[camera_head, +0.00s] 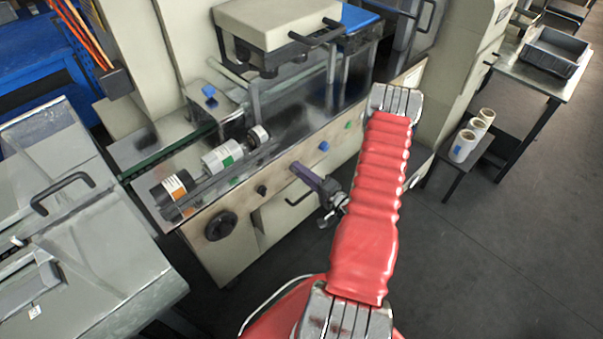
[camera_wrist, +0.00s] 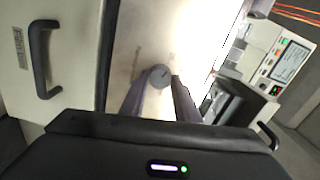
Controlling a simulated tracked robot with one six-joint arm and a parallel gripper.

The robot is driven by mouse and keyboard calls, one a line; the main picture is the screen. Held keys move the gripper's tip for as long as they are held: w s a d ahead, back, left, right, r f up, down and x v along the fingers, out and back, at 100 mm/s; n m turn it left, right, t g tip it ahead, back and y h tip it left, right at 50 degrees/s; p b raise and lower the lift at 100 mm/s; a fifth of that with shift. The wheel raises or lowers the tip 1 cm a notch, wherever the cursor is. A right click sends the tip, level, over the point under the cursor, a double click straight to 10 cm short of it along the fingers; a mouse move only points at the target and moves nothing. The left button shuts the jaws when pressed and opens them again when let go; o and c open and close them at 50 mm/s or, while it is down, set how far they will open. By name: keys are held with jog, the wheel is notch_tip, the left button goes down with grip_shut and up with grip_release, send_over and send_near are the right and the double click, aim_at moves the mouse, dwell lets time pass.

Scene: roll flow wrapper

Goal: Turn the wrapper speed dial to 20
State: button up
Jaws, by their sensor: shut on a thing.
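The speed dial (camera_wrist: 160,76) is a small round grey knob with a dark line across its face, on the machine's pale front panel. In the wrist view my gripper (camera_wrist: 161,82) has one purple-grey finger on each side of it, shut on the dial. In the head view my gripper (camera_head: 301,171) reaches the front panel between a small black knob and a blue button, and it hides the dial there. I cannot read any scale numbers around the dial.
The flow wrapper's front panel (camera_head: 240,200) also carries a black handwheel (camera_head: 221,225), a small black knob (camera_head: 262,190), a blue button (camera_head: 324,146) and a green button (camera_head: 348,124).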

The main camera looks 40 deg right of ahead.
jog(key=shift+a+f+n, duration=0.2)
jog(key=shift+a+n, duration=0.05)
jog(key=shift+n, duration=0.05)
jog(key=o, duration=1)
jog(key=shift+d+r, duration=0.1)
jog(key=shift+d, duration=0.05)
jog(key=shift+o, duration=0.2)
jog(key=shift+s, duration=0.1)
jog(key=s, duration=1.3)
jog(key=shift+s+d, duration=0.2)
jog(key=shift+s, duration=0.1)
